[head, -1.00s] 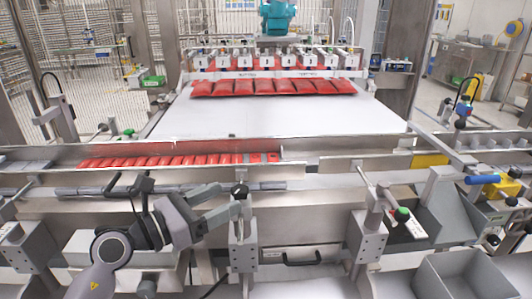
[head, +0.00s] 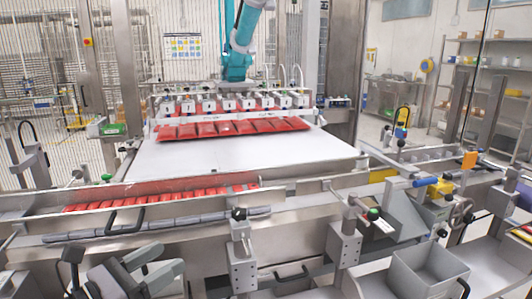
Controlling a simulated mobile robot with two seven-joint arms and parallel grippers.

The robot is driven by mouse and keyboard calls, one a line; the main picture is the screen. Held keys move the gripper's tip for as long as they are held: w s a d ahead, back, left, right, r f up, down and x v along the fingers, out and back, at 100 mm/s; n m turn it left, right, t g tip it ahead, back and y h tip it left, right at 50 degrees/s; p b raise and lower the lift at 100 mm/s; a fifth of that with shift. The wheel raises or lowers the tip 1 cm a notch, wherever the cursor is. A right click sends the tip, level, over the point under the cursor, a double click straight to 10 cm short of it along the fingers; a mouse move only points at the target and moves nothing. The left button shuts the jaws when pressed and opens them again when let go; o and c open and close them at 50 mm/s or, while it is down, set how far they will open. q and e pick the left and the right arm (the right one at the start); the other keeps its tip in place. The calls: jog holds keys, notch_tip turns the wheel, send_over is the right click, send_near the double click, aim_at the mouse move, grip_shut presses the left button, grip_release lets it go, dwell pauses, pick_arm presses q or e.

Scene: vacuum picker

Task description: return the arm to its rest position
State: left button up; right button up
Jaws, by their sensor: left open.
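My left gripper (head: 172,259) is at the lower left of the head view, with its grey arm coming in from the bottom edge. Its two grey fingers are apart, and I see nothing between them. It is in front of the machine's metal front rail (head: 160,227), and I cannot tell the exact gap. My right gripper is not in view. A small dark part (head: 464,289) shows at the bottom edge on the right; I cannot tell what it is.
Red packs (head: 225,127) hang under the picker head over a white belt (head: 240,155). More red packs (head: 160,198) lie in a channel near the front. An empty grey bin (head: 430,276) is at the lower right. Clamp posts (head: 242,260) stand along the front.

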pick_arm(q)
jog(key=s+f+m+g+y, duration=0.1)
jog(key=s+f+m+y, duration=0.2)
jog(key=s+f+m, duration=0.3)
jog(key=s+f+m+g+y, duration=0.1)
jog(key=s+f+m+y, duration=0.2)
jog(key=s+f+m, duration=0.4)
jog(key=s+a+f+m+g+y, duration=0.1)
jog(key=s+f+m+y, duration=0.2)
jog(key=f+m, duration=1.4)
jog(key=s, duration=0.3)
jog(key=shift+s+f+m+g, duration=0.25)
jog(key=shift+f+m+g, duration=0.05)
jog(key=c, duration=0.4)
jog(key=shift+w+d, duration=0.1)
